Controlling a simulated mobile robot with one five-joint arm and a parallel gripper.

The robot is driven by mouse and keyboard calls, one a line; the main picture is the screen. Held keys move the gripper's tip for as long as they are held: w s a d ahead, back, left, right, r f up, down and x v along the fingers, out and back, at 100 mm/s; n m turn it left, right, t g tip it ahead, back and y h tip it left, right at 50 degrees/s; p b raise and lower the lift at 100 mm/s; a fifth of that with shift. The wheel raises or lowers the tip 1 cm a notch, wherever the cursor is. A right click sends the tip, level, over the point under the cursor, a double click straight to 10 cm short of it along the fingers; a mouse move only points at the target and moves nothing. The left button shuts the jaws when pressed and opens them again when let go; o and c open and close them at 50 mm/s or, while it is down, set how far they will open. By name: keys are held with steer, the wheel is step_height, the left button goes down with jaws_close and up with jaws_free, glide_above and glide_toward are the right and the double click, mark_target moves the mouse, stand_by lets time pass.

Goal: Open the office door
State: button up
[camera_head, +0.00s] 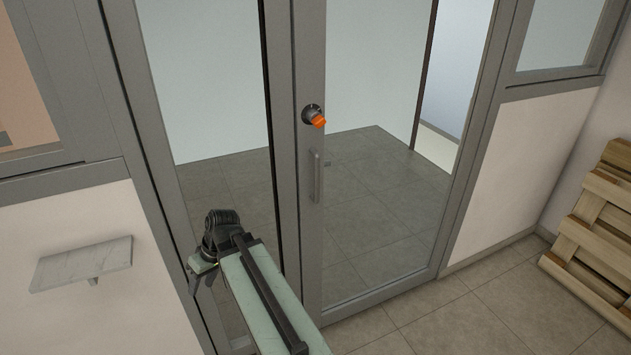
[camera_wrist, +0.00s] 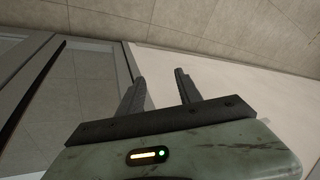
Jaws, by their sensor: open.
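The office door (camera_head: 311,235) is a glass leaf in a grey metal frame, in the middle of the head view. It looks shut. An orange knob (camera_head: 318,121) on a dark round base sits on its left upright. A grey vertical pull handle (camera_head: 315,176) is below the knob. My gripper (camera_wrist: 160,82) is open and empty in the wrist view, its two dark fingers apart. It is away from the knob and handle, and neither shows in the wrist view. In the head view my arm reaches up from below, left of the handle; its fingers are not clear there.
A narrow glass panel stands left of the door. A small shelf (camera_head: 82,262) juts from the white wall at left. Wooden pallets (camera_head: 600,228) lean at right. The tiled floor (camera_head: 470,310) before the door is clear at right.

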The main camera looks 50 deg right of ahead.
steer(key=w+d+r+t+b, duration=0.25)
steer(key=d+t, duration=0.25)
steer(key=d, duration=0.8)
steer(key=w+d+r+t+b, duration=0.25)
steer(key=d+t, duration=0.25)
steer(key=d, duration=0.8)
steer(key=m+t+h+b, duration=0.2)
steer(key=m+t+h, duration=0.1)
steer(key=t+h, duration=0.3)
glide_toward(319, 175)
steer(key=shift+g+h, duration=0.5)
steer(key=shift+g, duration=0.1)
steer(key=w, duration=0.3)
steer(key=w+r, duration=0.1)
steer(key=w, duration=0.3)
steer(key=w+d, duration=0.1)
steer(key=w, duration=0.3)
steer(key=shift+w+d+r, duration=0.1)
steer(key=shift+w+r, duration=0.05)
jaws_close()
